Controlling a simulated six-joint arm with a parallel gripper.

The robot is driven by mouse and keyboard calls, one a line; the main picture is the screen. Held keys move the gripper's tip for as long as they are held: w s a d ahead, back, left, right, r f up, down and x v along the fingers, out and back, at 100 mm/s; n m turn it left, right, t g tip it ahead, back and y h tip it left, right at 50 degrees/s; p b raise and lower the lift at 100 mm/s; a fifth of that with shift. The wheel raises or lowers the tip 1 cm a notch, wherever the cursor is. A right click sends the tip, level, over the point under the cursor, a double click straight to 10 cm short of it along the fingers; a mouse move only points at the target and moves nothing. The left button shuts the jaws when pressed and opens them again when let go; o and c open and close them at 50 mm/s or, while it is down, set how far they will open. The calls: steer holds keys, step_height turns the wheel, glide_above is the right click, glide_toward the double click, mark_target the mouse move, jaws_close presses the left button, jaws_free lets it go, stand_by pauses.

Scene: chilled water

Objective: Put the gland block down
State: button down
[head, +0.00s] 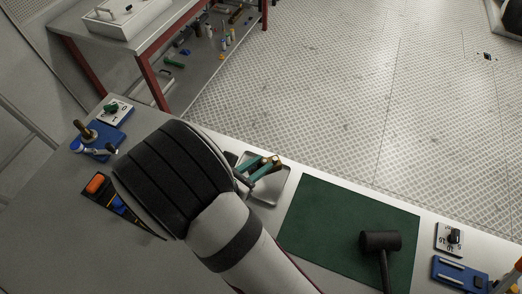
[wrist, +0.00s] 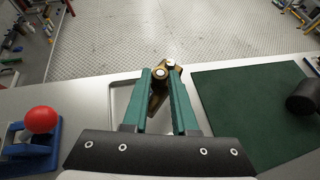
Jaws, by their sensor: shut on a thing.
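The gland block is a small brass-coloured piece (wrist: 157,98) with a pale round boss, between the teal fingers of my gripper (wrist: 162,78) in the wrist view. The gripper is shut on it. In the head view my gripper (head: 263,166) is over a shallow metal tray (head: 276,199), with only a bit of brass showing at the fingertips. The tray also shows in the wrist view (wrist: 118,100), behind and left of the fingers. The fingers hide much of the block, and I cannot tell whether it touches the tray.
A green mat (head: 330,225) lies right of the tray, with a black mallet (head: 380,241) on it. In the wrist view a red ball (wrist: 40,119) is on a blue stand at the left. A blue fixture (head: 450,272) is at the right. The bench's far edge runs behind the tray.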

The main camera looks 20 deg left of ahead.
steer(key=shift+s+a+f, duration=0.1)
steer(key=shift+a+f, duration=0.1)
steer(key=shift+f, duration=0.6)
steer(key=shift+w+a+f, duration=0.1)
steer(key=shift+a+f, duration=0.15)
steer(key=shift+f, duration=0.5)
steer(key=shift+s+a+f, duration=0.1)
steer(key=shift+a+f, duration=0.1)
steer(key=shift+f, duration=0.6)
steer(key=c, duration=0.7)
jaws_free()
steer(key=shift+f, duration=0.1)
